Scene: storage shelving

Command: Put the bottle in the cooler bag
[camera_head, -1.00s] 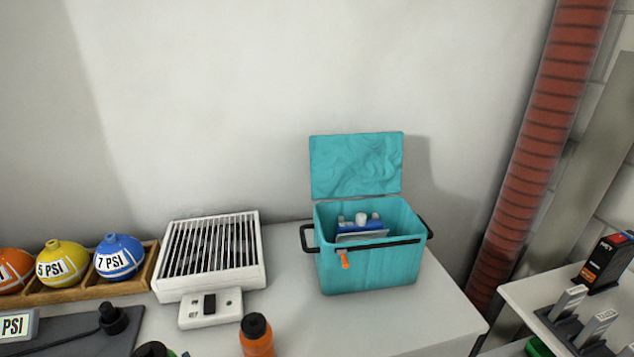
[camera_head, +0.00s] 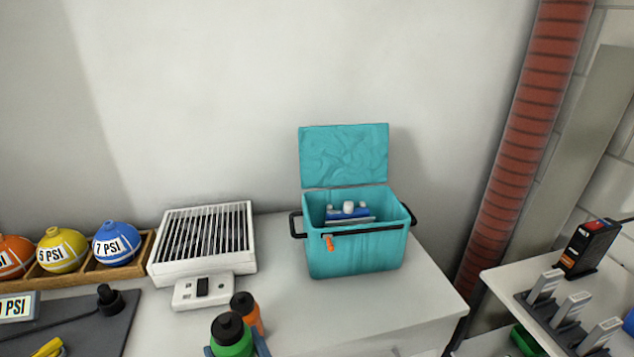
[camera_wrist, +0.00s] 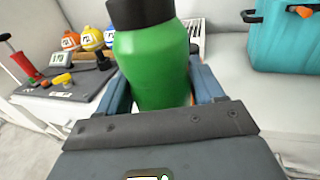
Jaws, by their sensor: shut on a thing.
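My gripper (camera_head: 235,347) is shut on a green bottle with a black cap (camera_head: 231,334), at the bottom of the head view. In the wrist view the green bottle (camera_wrist: 155,65) stands upright between the blue-grey fingers. The teal cooler bag (camera_head: 355,255) stands on the white table, to the right of and beyond my gripper, with its lid (camera_head: 345,155) raised. Inside it is a blue-and-white item with white knobs (camera_head: 348,211). The bag's inner floor is hidden. The bag also shows at the upper right of the wrist view (camera_wrist: 285,45).
An orange bottle with a black cap (camera_head: 245,310) stands just behind the green bottle. A white slatted unit (camera_head: 203,245) lies left of the bag. Wooden tray (camera_head: 135,262) with coloured PSI balls is at the left. The table is clear in front of the bag.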

